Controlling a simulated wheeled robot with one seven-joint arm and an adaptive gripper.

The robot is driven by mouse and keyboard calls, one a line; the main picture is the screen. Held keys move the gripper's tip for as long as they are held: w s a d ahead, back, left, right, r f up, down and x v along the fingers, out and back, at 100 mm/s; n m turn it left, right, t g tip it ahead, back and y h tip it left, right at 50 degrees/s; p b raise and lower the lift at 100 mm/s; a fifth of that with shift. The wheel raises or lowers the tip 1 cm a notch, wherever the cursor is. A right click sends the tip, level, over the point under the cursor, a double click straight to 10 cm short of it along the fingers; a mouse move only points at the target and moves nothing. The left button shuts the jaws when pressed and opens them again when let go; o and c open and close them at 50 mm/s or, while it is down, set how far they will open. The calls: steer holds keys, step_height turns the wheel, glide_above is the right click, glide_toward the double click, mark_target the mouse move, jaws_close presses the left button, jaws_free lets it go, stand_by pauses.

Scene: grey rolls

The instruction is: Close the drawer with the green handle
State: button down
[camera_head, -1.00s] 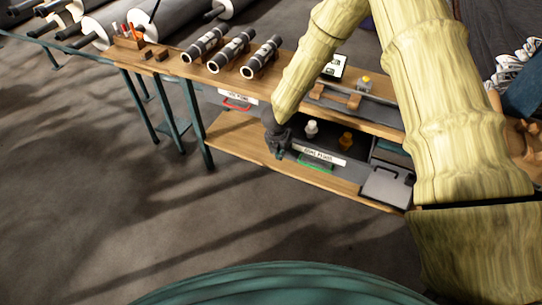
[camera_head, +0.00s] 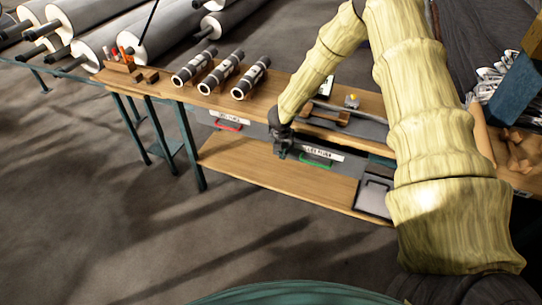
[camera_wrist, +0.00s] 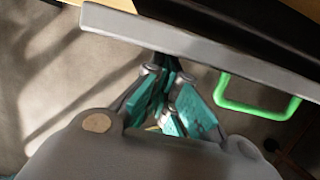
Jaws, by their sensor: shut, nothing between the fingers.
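The drawer with the green handle (camera_head: 315,162) is under the workbench, its front carrying a white label (camera_head: 322,151). In the head view it sits close under the bench top, and its contents are hidden. In the wrist view its grey front edge (camera_wrist: 205,45) crosses the top, with a dark strip behind it, and the green handle (camera_wrist: 258,98) hangs to the right. My gripper (camera_head: 281,153) is shut and empty at the left part of the drawer front, left of the handle. In the wrist view its fingertips (camera_wrist: 166,72) meet the front edge; exact contact is unclear.
A drawer with a red handle (camera_head: 227,126) is to the left under the bench. Dark rolls (camera_head: 220,75) lie on the wooden bench top (camera_head: 185,94). A lower wooden shelf (camera_head: 275,180) runs below, with a grey case (camera_head: 374,195) at its right end. The floor in front is clear.

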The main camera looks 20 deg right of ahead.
steer(key=shift+w+d, duration=0.3)
steer(key=shift+d, duration=0.2)
steer(key=shift+a+f, duration=0.1)
